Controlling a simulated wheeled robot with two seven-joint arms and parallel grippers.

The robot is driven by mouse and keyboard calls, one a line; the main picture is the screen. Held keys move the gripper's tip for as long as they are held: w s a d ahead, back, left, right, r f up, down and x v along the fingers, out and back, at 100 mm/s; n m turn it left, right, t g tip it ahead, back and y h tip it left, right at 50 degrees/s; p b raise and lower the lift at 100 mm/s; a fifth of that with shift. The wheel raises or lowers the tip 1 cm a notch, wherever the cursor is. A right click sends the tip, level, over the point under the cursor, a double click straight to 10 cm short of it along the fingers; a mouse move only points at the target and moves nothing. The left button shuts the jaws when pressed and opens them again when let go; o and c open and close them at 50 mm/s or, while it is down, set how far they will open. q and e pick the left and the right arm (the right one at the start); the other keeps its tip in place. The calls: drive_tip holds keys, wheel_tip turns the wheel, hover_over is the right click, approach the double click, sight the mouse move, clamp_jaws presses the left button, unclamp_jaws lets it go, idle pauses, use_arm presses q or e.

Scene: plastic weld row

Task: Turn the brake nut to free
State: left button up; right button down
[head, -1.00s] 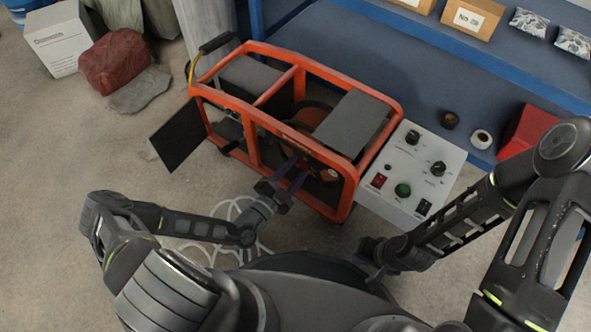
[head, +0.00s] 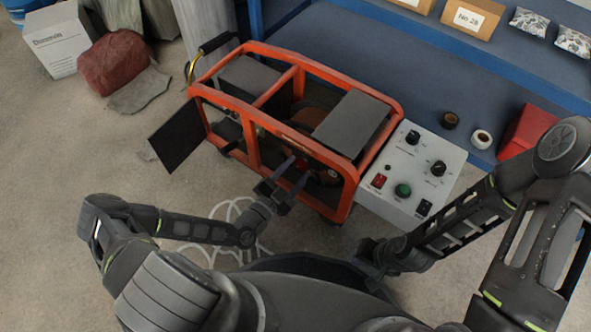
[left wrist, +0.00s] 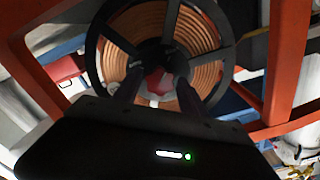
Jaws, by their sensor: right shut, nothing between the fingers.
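The brake nut is a small red piece (left wrist: 157,82) at the hub of a dark spoked reel wound with copper-coloured coil (left wrist: 202,38). In the head view the reel sits inside an orange frame (head: 252,152), partly hidden by bars and a grey cover. My left gripper (head: 297,168) reaches through the frame's front side. In the left wrist view its two fingers (left wrist: 157,88) stand apart on either side of the nut; contact is not clear. My right gripper (head: 368,252) is shut and empty, low in front of the control box.
A white control box with knobs and buttons (head: 412,172) adjoins the frame's right end. A dark flap (head: 178,135) sticks out at its left. Behind is a blue shelf (head: 340,50) with boxes, tape rolls and a red bin (head: 522,135). White cable loops (head: 205,250) lie on the floor.

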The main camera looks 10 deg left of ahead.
use_arm(q)
drive_tip(key=shift+o, duration=1.2)
drive_tip(key=p+v, duration=0.2)
drive_tip(key=v, duration=0.6)
drive_tip(key=shift+w+r, duration=0.1)
